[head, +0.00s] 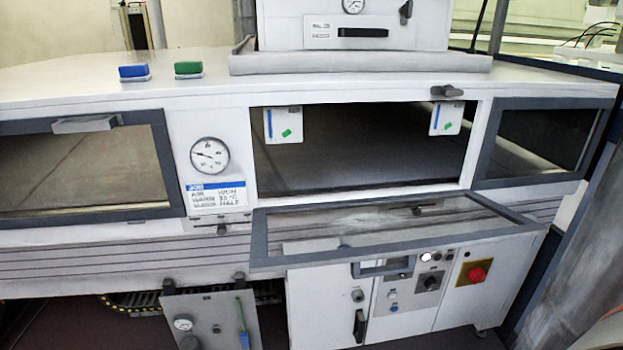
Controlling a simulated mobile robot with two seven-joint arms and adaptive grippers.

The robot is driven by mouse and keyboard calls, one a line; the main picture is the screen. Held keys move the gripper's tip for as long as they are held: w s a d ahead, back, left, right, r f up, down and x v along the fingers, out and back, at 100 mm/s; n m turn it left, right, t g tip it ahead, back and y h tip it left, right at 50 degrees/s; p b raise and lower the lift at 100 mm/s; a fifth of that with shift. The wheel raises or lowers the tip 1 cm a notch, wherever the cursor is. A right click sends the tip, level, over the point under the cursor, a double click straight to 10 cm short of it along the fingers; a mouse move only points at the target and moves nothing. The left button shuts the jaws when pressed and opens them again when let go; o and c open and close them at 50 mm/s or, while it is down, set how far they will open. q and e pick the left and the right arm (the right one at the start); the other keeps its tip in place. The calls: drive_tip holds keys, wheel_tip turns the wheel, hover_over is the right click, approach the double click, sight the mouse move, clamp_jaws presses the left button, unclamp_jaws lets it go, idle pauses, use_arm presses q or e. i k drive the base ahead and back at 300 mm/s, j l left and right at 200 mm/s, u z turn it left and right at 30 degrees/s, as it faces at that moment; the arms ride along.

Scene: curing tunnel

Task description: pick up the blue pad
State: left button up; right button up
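The blue pad (133,71) lies on the white top of the curing tunnel (100,91), toward the left. It is a small block with a blue upper part and a pale lower edge. A similar green pad (188,69) lies just to its right, with a small gap between them. Nothing covers or touches the blue pad from above. Neither of my grippers shows in the head view.
A raised housing with a gauge (353,6) stands on the top, right of the pads. The middle window's framed door (400,226) hangs open, jutting forward. A left window handle (87,124) protrudes below the pads. The tunnel top around the pads is clear.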

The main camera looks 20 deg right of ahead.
sight(130, 73)
drive_tip(key=j+z, duration=0.15)
drive_tip(key=z, duration=1.15)
drive_tip(key=k+j, duration=0.1)
drive_tip(key=k, duration=0.3)
drive_tip(key=z, duration=0.05)
